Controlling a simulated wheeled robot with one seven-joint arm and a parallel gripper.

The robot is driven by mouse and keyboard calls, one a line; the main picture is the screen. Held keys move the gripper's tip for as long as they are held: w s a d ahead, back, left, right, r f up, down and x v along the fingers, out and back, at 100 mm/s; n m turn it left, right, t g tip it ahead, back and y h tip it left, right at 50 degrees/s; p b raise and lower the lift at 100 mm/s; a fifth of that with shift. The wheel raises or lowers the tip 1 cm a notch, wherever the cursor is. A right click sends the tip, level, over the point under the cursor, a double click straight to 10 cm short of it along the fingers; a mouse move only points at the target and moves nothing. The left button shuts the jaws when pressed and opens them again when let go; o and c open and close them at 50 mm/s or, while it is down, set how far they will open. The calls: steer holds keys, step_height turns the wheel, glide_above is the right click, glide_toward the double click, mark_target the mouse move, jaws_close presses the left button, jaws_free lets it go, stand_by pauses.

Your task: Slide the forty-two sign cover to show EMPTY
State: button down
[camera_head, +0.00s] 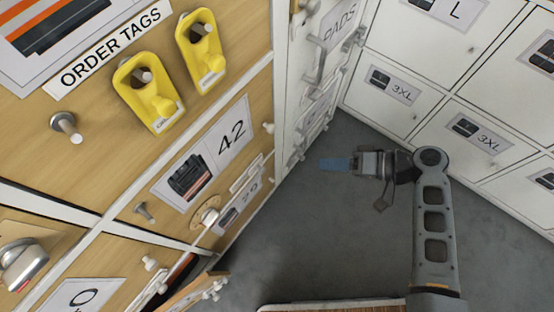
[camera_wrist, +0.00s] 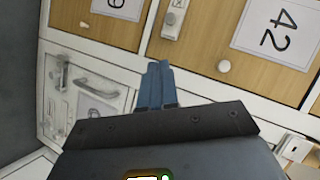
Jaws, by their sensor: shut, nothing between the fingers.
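The forty-two door carries a "42" label (camera_head: 232,132) on the wooden cabinet at left; the label also shows, turned sideways, in the wrist view (camera_wrist: 270,32). A small pale sign with a sliding cover (camera_head: 246,174) sits just below that label. In the wrist view the sign (camera_wrist: 173,20) is at the upper middle; its wording is too small to read. My gripper (camera_head: 326,164) is shut and empty, its blue fingertips pointing left toward the cabinet, apart from the sign. In the wrist view the fingertips (camera_wrist: 157,66) are together, just below the sign in the picture.
White lockers with handles (camera_head: 318,62) stand at the corner. A lower wooden door (camera_head: 190,291) appears to stand open. Grey floor (camera_head: 310,235) is clear between cabinet and arm.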

steer(key=shift+w+a+r+n+g+y, duration=0.1)
steer(key=shift+w+r+n+g+y, duration=0.1)
steer(key=shift+w+r+n+y, duration=0.3)
steer(key=shift+w+a+r+g+y, duration=0.1)
steer(key=shift+w+r+g, duration=0.15)
steer(key=shift+w, duration=0.4)
steer(key=b, duration=0.3)
glide_toward(259, 165)
steer(key=w+a, duration=0.2)
steer(key=w, duration=0.1)
steer(key=shift+s+a+f, duration=0.75)
steer(key=shift+s+a, duration=0.1)
steer(key=shift+a, duration=0.15)
steer(key=shift+s+a+f+t, duration=0.15)
steer(key=shift+s+a+t, duration=0.05)
steer(key=shift+a+t, duration=0.1)
steer(key=s+a+p, duration=0.1)
steer(key=s+a, duration=0.3)
steer(key=s, duration=0.1)
steer(key=shift+d, duration=0.1)
